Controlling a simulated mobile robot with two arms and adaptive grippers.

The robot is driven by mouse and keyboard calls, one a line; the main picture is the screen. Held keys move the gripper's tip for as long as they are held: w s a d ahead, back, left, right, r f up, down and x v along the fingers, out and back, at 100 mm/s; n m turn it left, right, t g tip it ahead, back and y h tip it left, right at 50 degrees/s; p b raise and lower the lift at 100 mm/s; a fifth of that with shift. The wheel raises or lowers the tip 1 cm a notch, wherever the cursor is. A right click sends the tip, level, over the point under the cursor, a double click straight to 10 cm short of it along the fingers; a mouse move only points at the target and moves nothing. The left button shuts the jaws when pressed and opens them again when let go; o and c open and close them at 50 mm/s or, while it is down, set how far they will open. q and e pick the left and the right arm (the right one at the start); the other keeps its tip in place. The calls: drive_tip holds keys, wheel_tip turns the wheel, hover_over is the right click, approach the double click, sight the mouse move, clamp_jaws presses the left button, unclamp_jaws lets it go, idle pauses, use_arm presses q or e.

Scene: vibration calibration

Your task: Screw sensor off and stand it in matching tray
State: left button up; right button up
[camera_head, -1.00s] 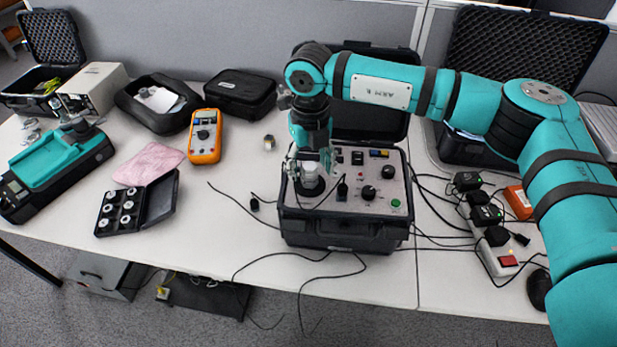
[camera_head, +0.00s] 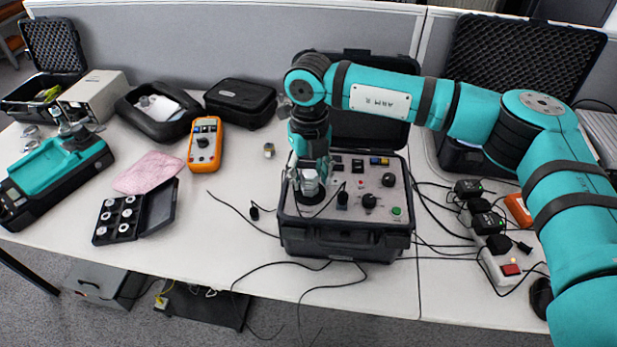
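My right gripper (camera_head: 310,181) points down into the open black case. Its fingers are drawn in on both sides of a small silver sensor (camera_head: 310,187) and appear closed on it. The sensor stands over the round dark mount (camera_head: 311,197) at the left of the grey panel (camera_head: 350,213). Whether its thread is still engaged is hidden. A small open black tray (camera_head: 103,241) with several round whitish seats or parts lies at the left; its lid is folded to the right. My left gripper is not in view.
An orange multimeter (camera_head: 205,143), a pink cloth (camera_head: 151,171) and a teal-and-black device (camera_head: 56,170) lie left of the case. Loose cables (camera_head: 236,210) run around it. A power strip (camera_head: 496,258) with adapters lies right. White table shows between tray and case.

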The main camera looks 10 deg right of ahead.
drive_tip(key=c, duration=0.7)
drive_tip(key=shift+w, duration=0.1)
drive_tip(key=shift+n+b, duration=0.35)
drive_tip(key=shift+n, duration=0.25)
drive_tip(key=shift+d+n+b, duration=0.15)
drive_tip(key=shift+n+b, duration=0.3)
drive_tip(key=shift+n, duration=0.75)
drive_tip(key=shift+d, duration=0.2)
clamp_jaws()
drive_tip(key=shift+n, duration=0.3)
drive_tip(key=shift+a+r+n+b, duration=0.15)
drive_tip(key=shift+n+b, duration=0.55)
drive_tip(key=shift+n, duration=1.1)
